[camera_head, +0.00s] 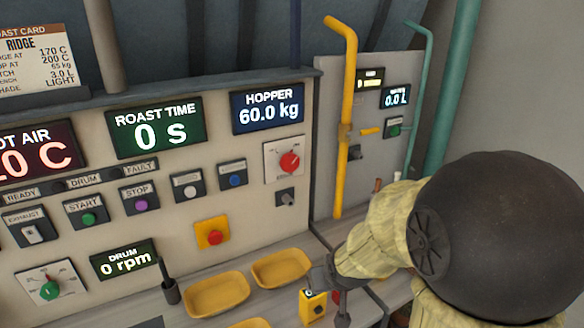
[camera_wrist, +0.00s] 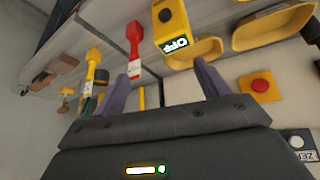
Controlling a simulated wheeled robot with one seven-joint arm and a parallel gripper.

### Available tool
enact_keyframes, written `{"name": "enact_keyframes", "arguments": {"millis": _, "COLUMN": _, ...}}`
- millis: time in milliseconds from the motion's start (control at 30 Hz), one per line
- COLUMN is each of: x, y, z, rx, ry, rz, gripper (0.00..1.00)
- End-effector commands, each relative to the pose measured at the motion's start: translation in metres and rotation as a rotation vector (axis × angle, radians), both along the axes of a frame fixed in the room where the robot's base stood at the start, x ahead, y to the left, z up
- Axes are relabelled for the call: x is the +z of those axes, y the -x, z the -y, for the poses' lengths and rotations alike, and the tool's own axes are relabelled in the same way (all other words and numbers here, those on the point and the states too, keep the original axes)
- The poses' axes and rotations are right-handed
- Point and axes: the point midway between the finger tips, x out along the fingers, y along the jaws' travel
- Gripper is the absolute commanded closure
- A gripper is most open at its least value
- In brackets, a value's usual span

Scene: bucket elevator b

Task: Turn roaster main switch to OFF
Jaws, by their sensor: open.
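The roaster panel has a red rotary knob (camera_head: 289,163) on a pale plate at its right side, and a green rotary knob (camera_head: 49,290) at its lower left. Their small markings are unreadable, so I cannot tell which is the main switch. My gripper (camera_wrist: 164,85) is open and empty. In the head view my arm reaches in from the right, with its end low over the counter, below and right of the red knob and apart from it. A yellow device (camera_head: 312,306) stands by my gripper; in the wrist view its label (camera_wrist: 175,46) reads OFF.
A red push button on a yellow plate (camera_head: 211,233) sits low on the panel. Yellow trays (camera_head: 217,294) lie on the counter. A yellow pipe (camera_head: 348,110) rises right of the panel. Red-handled (camera_wrist: 134,45) and yellow-handled (camera_wrist: 92,65) tools show in the wrist view.

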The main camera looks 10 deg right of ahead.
Motion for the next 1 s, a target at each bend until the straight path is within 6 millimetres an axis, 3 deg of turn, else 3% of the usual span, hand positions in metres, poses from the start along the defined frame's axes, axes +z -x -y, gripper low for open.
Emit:
{"name": "enact_keyframes", "arguments": {"millis": 33, "x": 0.004, "y": -0.021, "z": 0.008, "rx": 0.004, "ry": 0.006, "rz": 0.079, "gripper": 0.25}}
{"name": "enact_keyframes", "arguments": {"millis": 200, "x": 0.031, "y": -0.084, "z": 0.023, "rx": 0.056, "ry": 0.001, "rz": 0.364, "gripper": 0.25}}
{"name": "enact_keyframes", "arguments": {"millis": 400, "x": 0.072, "y": -0.135, "z": 0.031, "rx": 0.153, "ry": -0.060, "rz": 0.683, "gripper": 0.25}}
{"name": "enact_keyframes", "arguments": {"millis": 533, "x": 0.097, "y": -0.152, "z": 0.031, "rx": 0.229, "ry": -0.124, "rz": 0.862, "gripper": 0.25}}
{"name": "enact_keyframes", "arguments": {"millis": 700, "x": 0.119, "y": -0.157, "z": 0.030, "rx": 0.298, "ry": -0.193, "rz": 0.997, "gripper": 0.25}}
{"name": "enact_keyframes", "arguments": {"millis": 1000, "x": 0.123, "y": -0.157, "z": 0.028, "rx": 0.311, "ry": -0.207, "rz": 1.021, "gripper": 0.25}}
